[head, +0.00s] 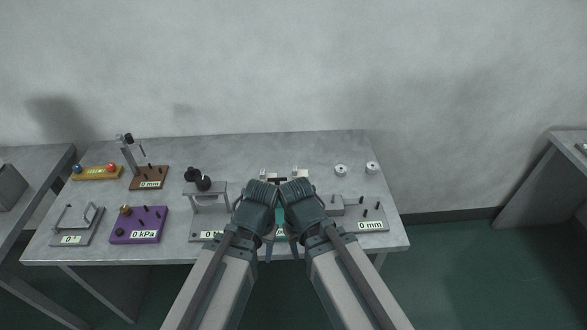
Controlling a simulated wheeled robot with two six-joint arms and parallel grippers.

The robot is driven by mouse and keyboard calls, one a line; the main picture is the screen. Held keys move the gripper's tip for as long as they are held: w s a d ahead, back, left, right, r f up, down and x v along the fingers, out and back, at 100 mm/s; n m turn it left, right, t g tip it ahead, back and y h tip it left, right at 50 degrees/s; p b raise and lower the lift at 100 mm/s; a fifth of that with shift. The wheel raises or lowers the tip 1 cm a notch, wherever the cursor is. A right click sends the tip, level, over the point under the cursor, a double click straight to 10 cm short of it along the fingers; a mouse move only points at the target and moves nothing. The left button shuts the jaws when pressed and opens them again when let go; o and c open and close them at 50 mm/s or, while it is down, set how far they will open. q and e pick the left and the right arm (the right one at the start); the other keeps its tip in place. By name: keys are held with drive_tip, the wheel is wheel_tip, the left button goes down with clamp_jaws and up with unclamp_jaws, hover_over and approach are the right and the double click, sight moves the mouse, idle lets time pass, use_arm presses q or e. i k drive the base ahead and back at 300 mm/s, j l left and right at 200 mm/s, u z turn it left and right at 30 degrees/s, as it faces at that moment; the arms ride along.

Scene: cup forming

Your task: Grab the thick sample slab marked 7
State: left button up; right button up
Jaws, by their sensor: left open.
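Several small pale pieces stand just beyond my grippers, among them one (302,172) at the right and one (264,175) at the left. They may be sample slabs, but no mark 7 can be read and I cannot tell which is thick. My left gripper (259,207) is open, over the middle of the table and nearer than the pale pieces. My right gripper (299,206) is close beside it; its jaws cannot be made out. The grippers and forearms hide part of the table between and below them.
The grey table (330,147) also carries a purple device (139,226) reading 0 kPa, a brown-based gauge (149,178), a yellow bar (96,173), a grey press (208,205), a 0 mm block (370,217) and two white spools (340,170). The back strip is clear.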

sight(296, 174)
drive_tip(key=i+l+z, duration=0.25)
drive_tip(key=l+z, duration=0.2)
drive_tip(key=l, duration=0.2)
drive_tip(key=i+l+z, duration=0.15)
drive_tip(key=i+l, duration=0.55)
drive_tip(key=i+l+u, duration=0.1)
drive_tip(key=l+u, duration=0.3)
drive_tip(key=l, duration=0.2)
